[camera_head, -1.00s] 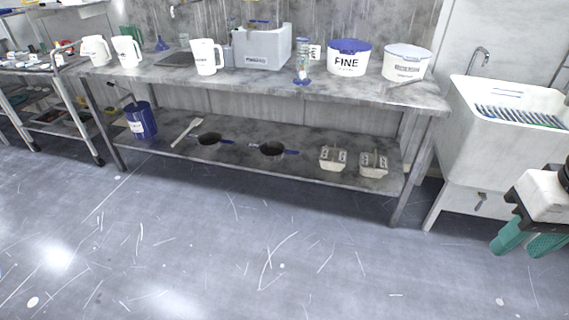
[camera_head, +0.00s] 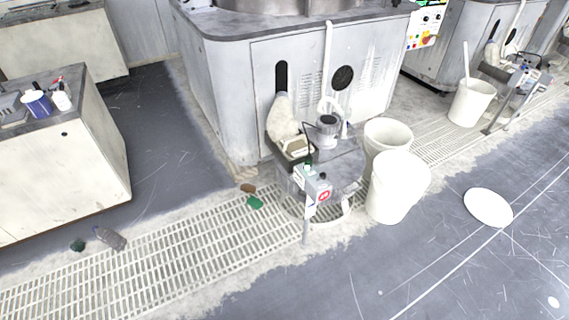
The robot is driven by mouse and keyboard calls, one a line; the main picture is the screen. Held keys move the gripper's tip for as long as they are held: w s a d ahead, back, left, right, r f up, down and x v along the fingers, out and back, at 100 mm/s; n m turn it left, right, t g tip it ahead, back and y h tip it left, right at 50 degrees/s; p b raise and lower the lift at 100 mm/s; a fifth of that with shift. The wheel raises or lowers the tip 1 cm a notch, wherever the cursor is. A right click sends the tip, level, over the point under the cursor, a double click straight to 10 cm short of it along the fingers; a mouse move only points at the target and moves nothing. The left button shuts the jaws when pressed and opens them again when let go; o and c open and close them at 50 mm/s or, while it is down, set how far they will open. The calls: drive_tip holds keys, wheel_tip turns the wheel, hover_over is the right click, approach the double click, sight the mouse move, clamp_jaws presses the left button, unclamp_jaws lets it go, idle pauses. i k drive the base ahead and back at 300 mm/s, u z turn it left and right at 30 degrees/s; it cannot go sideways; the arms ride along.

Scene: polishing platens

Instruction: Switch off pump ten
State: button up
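A pump station stands on the floor grating in front of a large grey polishing machine. A small grey switch box (camera_head: 318,187) with a red and white round mark is on a post at its front. A small green patch shows just above the box. Behind it are a pale rounded body (camera_head: 283,118) and a dark-topped canister (camera_head: 327,125) on a round grey stand. A similar station (camera_head: 522,78) stands at the far right. I cannot read a pump number on either, nor tell a switch position. My gripper is not in view now.
White buckets (camera_head: 398,187) stand right of the near station, and a white disc (camera_head: 488,207) lies on the floor. A pale bench (camera_head: 60,170) is at left. Small green and brown pieces (camera_head: 255,202) lie on the grating. The right foreground floor is mostly clear.

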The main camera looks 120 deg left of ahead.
sight(322, 175)
drive_tip(key=u, duration=3.15)
